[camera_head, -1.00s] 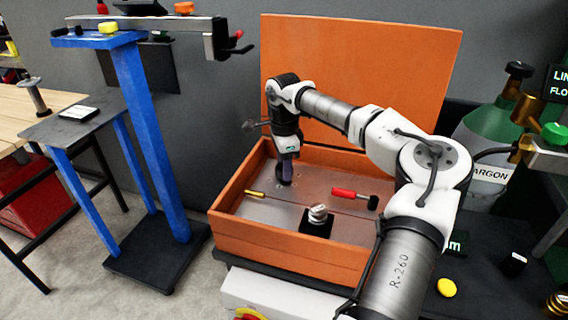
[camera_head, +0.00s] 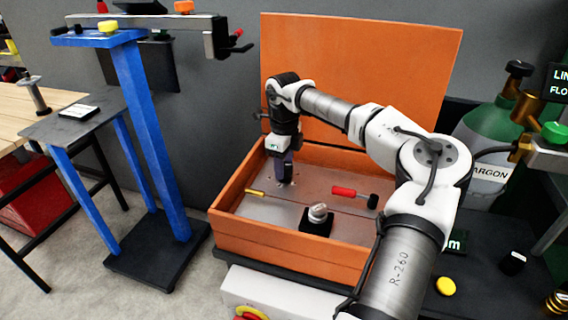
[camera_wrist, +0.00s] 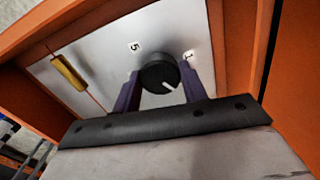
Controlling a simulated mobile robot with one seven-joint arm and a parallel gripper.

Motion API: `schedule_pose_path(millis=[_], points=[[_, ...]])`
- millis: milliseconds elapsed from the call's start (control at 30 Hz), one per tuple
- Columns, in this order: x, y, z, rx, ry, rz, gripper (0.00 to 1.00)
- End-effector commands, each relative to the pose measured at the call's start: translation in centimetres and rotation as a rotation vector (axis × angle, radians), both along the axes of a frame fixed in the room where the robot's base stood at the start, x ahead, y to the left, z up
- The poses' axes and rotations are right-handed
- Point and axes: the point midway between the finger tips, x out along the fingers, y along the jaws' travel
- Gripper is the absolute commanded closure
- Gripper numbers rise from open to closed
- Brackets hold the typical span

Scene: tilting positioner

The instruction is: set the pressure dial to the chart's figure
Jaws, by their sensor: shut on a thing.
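The pressure dial is a round black knob (camera_wrist: 157,72) with a white pointer line, set on a grey metal panel (camera_wrist: 95,58). In the wrist view the pointer slants toward the lower right. The figures 5 (camera_wrist: 134,46) and 1 (camera_wrist: 188,54) show on the panel beyond the knob. My gripper (camera_wrist: 160,76) has its purple fingers on both sides of the knob and is shut on it. In the head view my gripper (camera_head: 285,174) points down into the orange case (camera_head: 285,246), at the back left of the panel. I cannot make out the chart.
A brass piece (camera_head: 256,192), a red-handled tool (camera_head: 346,192) and a black block with a metal knob (camera_head: 317,222) are on the panel. The orange lid (camera_head: 360,75) stands open behind. A blue stand (camera_head: 150,140) is at left, a gas cylinder (camera_head: 480,150) at right.

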Motion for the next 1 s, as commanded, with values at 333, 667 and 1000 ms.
schedule_pose_path(millis=[333,667,1000], points=[[0.02,-0.13,0.03,-0.003,0.000,-0.025,0.80],[0.01,-0.12,0.02,-0.002,0.000,-0.024,0.41],[0.01,-0.04,0.13,-0.001,0.000,-0.023,0.36]])
